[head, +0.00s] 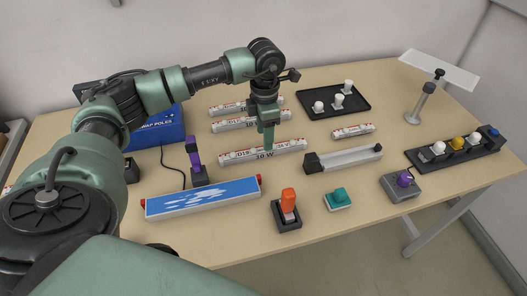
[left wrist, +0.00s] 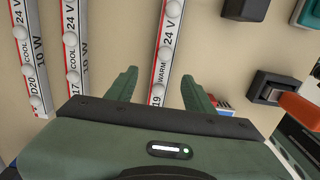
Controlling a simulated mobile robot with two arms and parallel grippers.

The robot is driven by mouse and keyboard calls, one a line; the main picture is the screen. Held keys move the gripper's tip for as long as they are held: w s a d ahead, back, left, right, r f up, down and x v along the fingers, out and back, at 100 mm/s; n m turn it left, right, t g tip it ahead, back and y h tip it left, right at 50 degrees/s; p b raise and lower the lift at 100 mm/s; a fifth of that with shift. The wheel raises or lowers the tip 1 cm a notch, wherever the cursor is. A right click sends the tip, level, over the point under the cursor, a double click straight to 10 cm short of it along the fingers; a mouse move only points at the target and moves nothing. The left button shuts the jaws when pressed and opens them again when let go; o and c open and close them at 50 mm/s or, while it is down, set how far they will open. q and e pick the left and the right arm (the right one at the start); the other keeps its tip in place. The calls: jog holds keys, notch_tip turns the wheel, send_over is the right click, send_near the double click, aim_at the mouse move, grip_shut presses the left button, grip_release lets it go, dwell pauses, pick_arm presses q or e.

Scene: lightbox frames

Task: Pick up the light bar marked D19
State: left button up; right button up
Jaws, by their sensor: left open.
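The light bar marked D19 (head: 240,156) lies flat on the table, white with a red-marked label reading 10 W. In the left wrist view the bar (left wrist: 165,48) runs up between the fingers, with "19", "WARM" and "24 V" legible. My left gripper (head: 268,143) points down over the middle of the bar. Its two fingers (left wrist: 158,80) are open, one on each side of the bar, with nothing held. I cannot tell how far the tips are above the table. The bar's near end is hidden behind the gripper body in the wrist view. My right gripper is not in view.
Two similar bars (head: 238,125) (head: 228,107) lie behind; the wrist view shows D17 (left wrist: 72,45) and D20 (left wrist: 27,60). A short bar (head: 353,131), a grey-topped fixture (head: 345,159), a blue panel (head: 203,196) and an orange switch (head: 288,200) stand around. A black tray (head: 310,105) is behind.

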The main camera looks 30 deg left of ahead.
aim_at(263, 151)
pick_arm(q)
notch_tip(263, 151, down, 5)
jog(key=shift+s+d+r+p, duration=0.1)
jog(key=shift+s+r+p, duration=0.1)
jog(key=shift+p, duration=0.6)
jog(key=shift+w+f, duration=0.1)
jog(key=shift+f, duration=0.2)
grip_shut()
jog(key=shift+r, duration=0.1)
